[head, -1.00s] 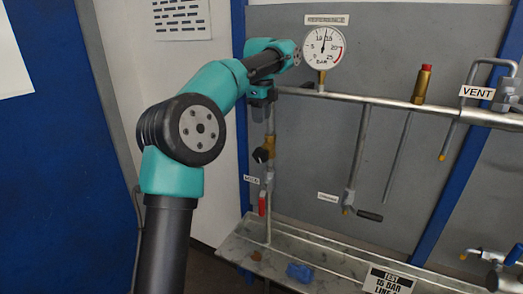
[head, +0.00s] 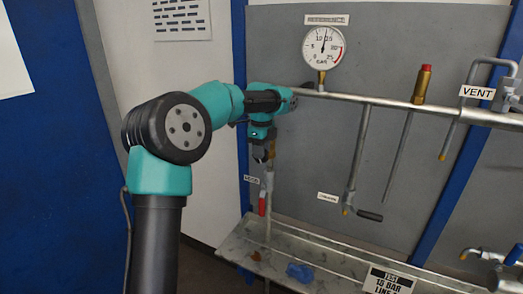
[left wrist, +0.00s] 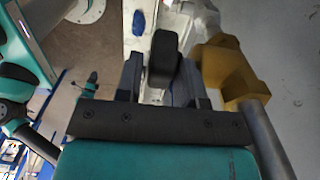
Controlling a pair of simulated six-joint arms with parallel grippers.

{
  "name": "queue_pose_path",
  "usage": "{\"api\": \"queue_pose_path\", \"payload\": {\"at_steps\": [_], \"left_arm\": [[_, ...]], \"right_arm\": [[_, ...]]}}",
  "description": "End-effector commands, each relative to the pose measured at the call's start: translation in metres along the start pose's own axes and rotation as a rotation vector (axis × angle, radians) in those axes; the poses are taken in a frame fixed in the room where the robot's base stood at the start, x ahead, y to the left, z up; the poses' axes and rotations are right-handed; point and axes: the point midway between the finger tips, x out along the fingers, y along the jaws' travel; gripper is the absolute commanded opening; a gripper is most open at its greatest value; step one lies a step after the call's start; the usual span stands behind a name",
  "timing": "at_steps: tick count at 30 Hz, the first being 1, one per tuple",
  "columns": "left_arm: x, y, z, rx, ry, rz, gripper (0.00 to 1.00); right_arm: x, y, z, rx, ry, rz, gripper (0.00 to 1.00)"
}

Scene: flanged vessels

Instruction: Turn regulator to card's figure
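My left gripper (head: 262,153) points down in front of the panel's left side, at the black regulator knob (head: 262,157). In the left wrist view the gripper's two fingers (left wrist: 162,88) stand apart with the knob (left wrist: 164,60) between them; I see no clear grip on it. The brass regulator body (left wrist: 228,72) is right of the fingers there; in the head view the gripper partly hides it. The round reference gauge (head: 323,47) has its needle nearly straight up, between 10 and 15. The card (head: 388,281) seems to read "TEST 10 BAR", slightly blurred. My right gripper is not recognisable.
A relief fitting with a red cap (head: 424,80), a vent pipe (head: 470,95) and a lower valve handle (head: 368,215) are to the right. A red-handled valve (head: 262,205) is below. A blue lump (head: 300,272) lies on the tray (head: 235,245).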

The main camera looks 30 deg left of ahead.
Motion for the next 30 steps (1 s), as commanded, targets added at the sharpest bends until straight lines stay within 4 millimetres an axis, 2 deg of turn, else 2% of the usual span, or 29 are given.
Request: {"api": "queue_pose_path", "payload": {"at_steps": [5,16,23,30], "left_arm": [[-0.0002,-0.0001,0.0,0.0,0.0,0.0,0.35],[-0.0005,-0.0002,-0.0001,0.0,0.0,0.0,0.01],[-0.0003,0.0,-0.0018,0.003,-0.036,0.001,0.01],[0.0011,0.0002,-0.0061,0.005,-0.191,0.002,0.01]], "right_arm": [[0.0,0.0,0.0,0.0,0.0,0.0,0.5],[0.0,0.0,0.0,0.0,0.0,0.0,0.5],[0.0,0.0,0.0,0.0,0.0,0.0,0.5],[0.0,0.0,0.0,0.0,0.0,0.0,0.5]]}}
